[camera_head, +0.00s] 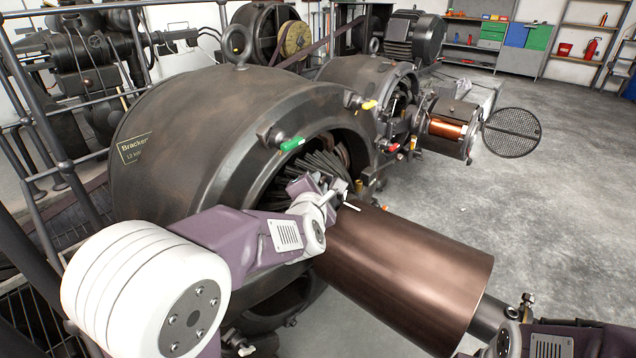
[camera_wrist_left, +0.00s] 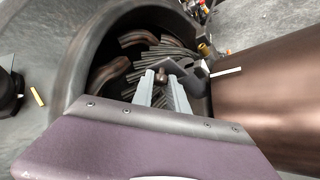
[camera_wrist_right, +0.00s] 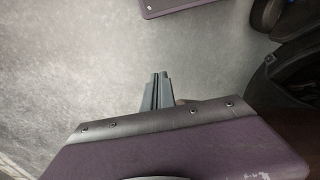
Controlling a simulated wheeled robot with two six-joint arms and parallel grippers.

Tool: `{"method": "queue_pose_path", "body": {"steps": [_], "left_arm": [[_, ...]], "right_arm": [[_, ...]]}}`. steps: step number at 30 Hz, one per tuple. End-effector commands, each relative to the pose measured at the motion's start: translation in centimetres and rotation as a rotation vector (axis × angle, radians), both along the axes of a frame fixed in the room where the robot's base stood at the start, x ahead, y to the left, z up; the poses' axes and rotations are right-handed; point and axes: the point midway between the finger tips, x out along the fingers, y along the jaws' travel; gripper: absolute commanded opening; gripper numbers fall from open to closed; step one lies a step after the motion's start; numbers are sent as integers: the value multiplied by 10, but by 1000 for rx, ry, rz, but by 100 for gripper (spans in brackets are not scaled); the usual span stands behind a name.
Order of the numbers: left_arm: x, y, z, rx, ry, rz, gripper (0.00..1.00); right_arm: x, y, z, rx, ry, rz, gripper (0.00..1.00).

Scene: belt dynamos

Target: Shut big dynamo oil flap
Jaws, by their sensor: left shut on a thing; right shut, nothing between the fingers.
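The big dynamo (camera_head: 205,135) is a large dark drum with a nameplate and an open end around wire bundles. My left gripper (camera_head: 337,193) is at that open end, above the copper-brown cylinder (camera_head: 405,265). In the left wrist view its fingers (camera_wrist_left: 161,84) are shut on a small brown knob (camera_wrist_left: 161,74), beside a dark angled bracket (camera_wrist_left: 190,76). I cannot tell whether this knob belongs to the oil flap; no flap shows clearly. My right gripper's fingers (camera_wrist_right: 158,88) are shut and empty over grey floor; in the head view they are hidden.
A smaller machine with a copper coil (camera_head: 447,127) and a round mesh guard (camera_head: 512,132) stands behind. Metal railings (camera_head: 55,130) run along the left. Open floor (camera_head: 570,210) lies to the right.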

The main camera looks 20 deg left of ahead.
Motion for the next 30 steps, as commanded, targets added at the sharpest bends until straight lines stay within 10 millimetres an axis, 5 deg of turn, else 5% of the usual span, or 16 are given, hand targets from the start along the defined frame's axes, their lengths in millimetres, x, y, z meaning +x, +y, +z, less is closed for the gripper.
{"method": "queue_pose_path", "body": {"steps": [9, 21, 30], "left_arm": [[6, -3, 23, 58, 171, -3, 0], [18, -8, 28, 151, 421, -2, 0], [24, -9, 23, 192, 531, -2, 0]], "right_arm": [[0, 0, 88, 0, 0, 0, 0], [0, 0, 203, 0, 0, 0, 0], [0, 0, 255, 0, 0, 0, 0]]}}
